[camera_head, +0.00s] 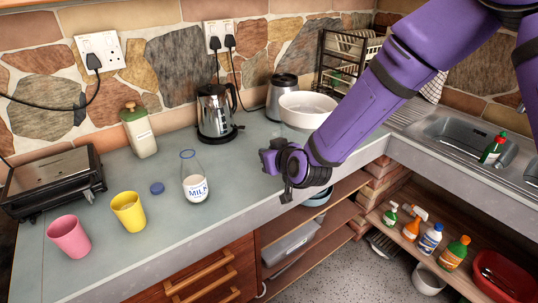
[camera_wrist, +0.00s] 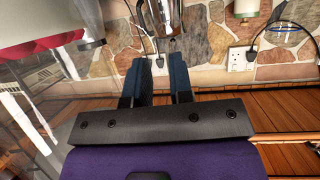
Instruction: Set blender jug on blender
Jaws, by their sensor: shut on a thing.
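The blender base (camera_head: 283,92), silver with a dark top, stands against the back wall, partly behind a white bowl (camera_head: 303,108). My gripper (camera_head: 287,172) is over the counter's front edge, in front of the bowl. In the wrist view my gripper's two fingers (camera_wrist: 163,75) are close together with a narrow gap; what they grip is hard to make out. A clear, glassy shape beside them looks like part of the blender jug (camera_wrist: 30,110). In the head view no jug can be made out, and my arm covers that area.
A kettle (camera_head: 214,112) stands left of the blender. The sink (camera_head: 455,135) is at the right. The counter's front middle is clear.

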